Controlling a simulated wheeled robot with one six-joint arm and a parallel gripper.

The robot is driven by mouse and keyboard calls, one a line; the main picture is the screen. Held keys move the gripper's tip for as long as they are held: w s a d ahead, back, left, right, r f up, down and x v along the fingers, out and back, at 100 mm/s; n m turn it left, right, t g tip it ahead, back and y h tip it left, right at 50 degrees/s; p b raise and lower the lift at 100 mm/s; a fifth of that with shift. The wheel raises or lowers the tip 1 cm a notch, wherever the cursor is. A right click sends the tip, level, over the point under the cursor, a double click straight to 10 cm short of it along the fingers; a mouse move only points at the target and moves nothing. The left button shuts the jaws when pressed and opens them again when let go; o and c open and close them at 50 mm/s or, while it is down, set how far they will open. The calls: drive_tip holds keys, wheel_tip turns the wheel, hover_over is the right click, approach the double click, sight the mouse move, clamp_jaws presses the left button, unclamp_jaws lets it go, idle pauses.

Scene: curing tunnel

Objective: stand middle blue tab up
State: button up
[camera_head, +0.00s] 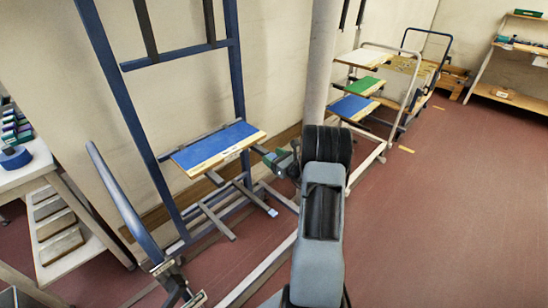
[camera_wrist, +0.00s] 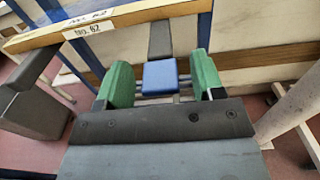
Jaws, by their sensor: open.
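A small blue tab (camera_wrist: 159,75) sits at the end of a grey bar (camera_wrist: 160,40) in the wrist view. It shows between the two green fingers of my gripper (camera_wrist: 164,80), with gaps on both sides; how far beyond the fingertips it lies is unclear. My gripper is open and empty. In the head view my gripper (camera_head: 275,159) is beside the right end of a blue-topped wooden board (camera_head: 218,144). A blue-ended bar (camera_head: 271,211) lies lower down there; I cannot tell if it is the same tab.
The board's labelled wooden edge (camera_wrist: 120,20) crosses the wrist view's upper left, near my gripper. A tall blue frame (camera_head: 120,110) rises behind the board. A grey post (camera_head: 319,60) and a rack with green (camera_head: 361,86) and blue (camera_head: 354,107) boards stand beyond. Red floor (camera_head: 430,200) is clear at right.

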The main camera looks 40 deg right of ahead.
drive_tip(key=c, duration=0.9)
drive_tip(key=r+g+p, duration=0.1)
drive_tip(key=g+p, duration=0.1)
drive_tip(key=p, duration=0.1)
drive_tip(key=shift+w+r, duration=0.1)
drive_tip(key=shift+c, duration=0.2)
drive_tip(key=g+p, duration=0.2)
drive_tip(key=p, duration=0.1)
drive_tip(key=shift+w+r+g+h, duration=0.15)
drive_tip(key=shift+g+h, duration=0.15)
drive_tip(key=shift+h, duration=0.1)
drive_tip(key=shift+g+p, duration=0.6)
drive_tip(key=shift+p, duration=0.15)
drive_tip(key=o, duration=0.9)
drive_tip(key=shift+o, duration=0.2)
